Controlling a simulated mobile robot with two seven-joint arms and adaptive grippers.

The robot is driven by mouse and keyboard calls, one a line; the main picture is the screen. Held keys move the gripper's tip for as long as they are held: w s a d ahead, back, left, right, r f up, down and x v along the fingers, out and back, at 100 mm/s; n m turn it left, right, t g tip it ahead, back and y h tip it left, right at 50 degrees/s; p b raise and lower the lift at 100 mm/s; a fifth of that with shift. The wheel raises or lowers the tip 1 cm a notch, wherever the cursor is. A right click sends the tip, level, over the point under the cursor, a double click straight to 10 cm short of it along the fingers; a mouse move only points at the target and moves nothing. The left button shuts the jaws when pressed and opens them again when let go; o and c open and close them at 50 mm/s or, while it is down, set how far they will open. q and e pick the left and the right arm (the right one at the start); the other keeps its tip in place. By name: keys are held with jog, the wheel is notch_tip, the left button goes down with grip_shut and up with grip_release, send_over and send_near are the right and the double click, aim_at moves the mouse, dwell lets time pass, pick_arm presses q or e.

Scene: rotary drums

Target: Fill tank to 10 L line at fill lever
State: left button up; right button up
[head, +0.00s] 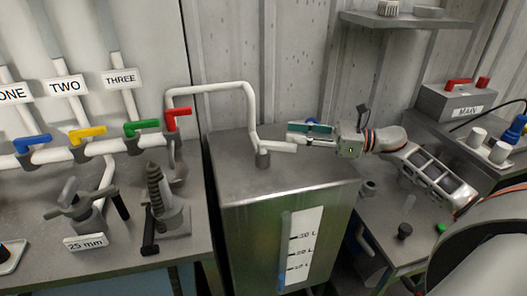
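The metal tank (245,195) stands in the middle with a white pipe running to its top. A white gauge strip (304,240) on its front carries 30, 20 and 10 L marks. A narrow blue band (282,281) shows low at the gauge's left edge, near the lowest mark. A light lever (276,147) sits on the grey valve stub on the tank top and points right. My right gripper (289,134) comes from the right, its fingers apart and empty, just above and beside the lever's end. Contact with the lever cannot be told. My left gripper is out of view.
Blue, yellow, green and red valve handles (178,118) line the pipe at left. A bench (120,255) holds fittings and a 25 mm label. A right-hand bench carries a MAN switch box (455,104) and cylinders. A shelf (400,20) hangs above.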

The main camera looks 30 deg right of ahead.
aim_at(273, 143)
notch_tip(273, 143, down, 5)
jog(key=shift+w+f+b, duration=0.1)
jog(key=shift+b, duration=1.05)
jog(key=shift+a, duration=0.15)
jog(key=shift+w+a+r+p, duration=0.4)
jog(key=shift+w+a, duration=0.15)
jog(key=shift+a, duration=0.2)
jog(key=p+x, duration=0.1)
jog(key=x, duration=0.3)
jog(key=shift+w+a+f, duration=0.15)
jog(key=shift+w+a, duration=0.1)
jog(key=shift+w, duration=0.05)
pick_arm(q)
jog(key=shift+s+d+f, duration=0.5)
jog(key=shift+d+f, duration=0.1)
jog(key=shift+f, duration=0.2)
pick_arm(e)
jog(key=shift+w+a+f, duration=0.15)
jog(key=shift+w+a, duration=0.15)
jog(key=shift+a, duration=0.1)
grip_shut()
